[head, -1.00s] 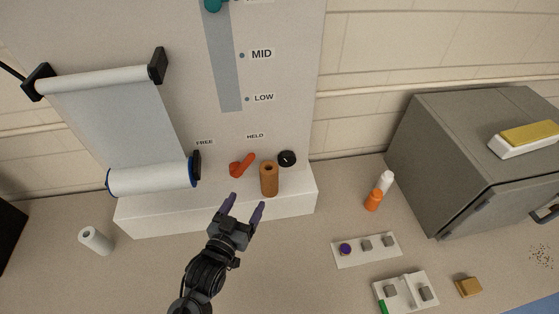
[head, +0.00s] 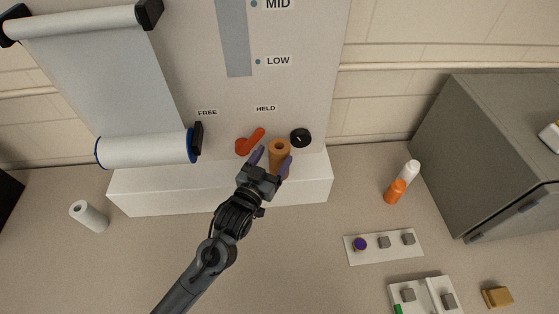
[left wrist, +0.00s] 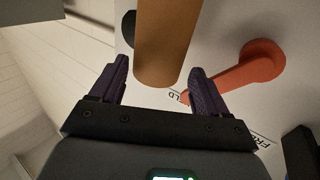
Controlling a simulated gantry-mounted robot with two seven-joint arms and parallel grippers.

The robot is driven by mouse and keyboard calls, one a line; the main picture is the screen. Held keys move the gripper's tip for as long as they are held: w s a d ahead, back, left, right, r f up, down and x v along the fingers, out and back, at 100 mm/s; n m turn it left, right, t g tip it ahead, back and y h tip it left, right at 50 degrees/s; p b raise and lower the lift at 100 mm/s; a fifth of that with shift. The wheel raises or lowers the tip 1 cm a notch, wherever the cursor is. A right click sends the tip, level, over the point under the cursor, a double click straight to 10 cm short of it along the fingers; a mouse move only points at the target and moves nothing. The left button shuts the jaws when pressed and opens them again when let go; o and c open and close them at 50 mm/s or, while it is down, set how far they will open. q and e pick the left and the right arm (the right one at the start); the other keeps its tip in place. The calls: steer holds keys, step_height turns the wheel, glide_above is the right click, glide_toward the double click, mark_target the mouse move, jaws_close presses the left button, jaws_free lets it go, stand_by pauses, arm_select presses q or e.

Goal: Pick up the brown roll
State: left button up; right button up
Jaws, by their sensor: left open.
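The brown roll (head: 279,150) stands upright on the white ledge in the head view, below the HELD label. It also shows in the left wrist view (left wrist: 166,40), with its near end between the finger tips. My left gripper (head: 271,160) is open, with one purple finger on each side of the roll. In the left wrist view the fingers (left wrist: 160,78) show gaps to the roll on both sides. The gripper hides the roll's lower part in the head view. My right gripper is not in view.
A red lever (head: 250,142) is close left of the roll and a black knob (head: 300,138) close right. The white ledge (head: 150,195) is clear at left.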

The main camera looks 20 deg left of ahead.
mark_target(282, 146)
arm_select(q)
steer(key=shift+w+d+f, duration=0.1)
steer(key=shift+w+d, duration=0.1)
steer(key=shift+w, duration=1.3)
steer(key=shift+w+d+f, duration=0.1)
steer(key=shift+w+d, duration=0.05)
steer(key=shift+w, duration=1.3)
steer(key=c, duration=0.8)
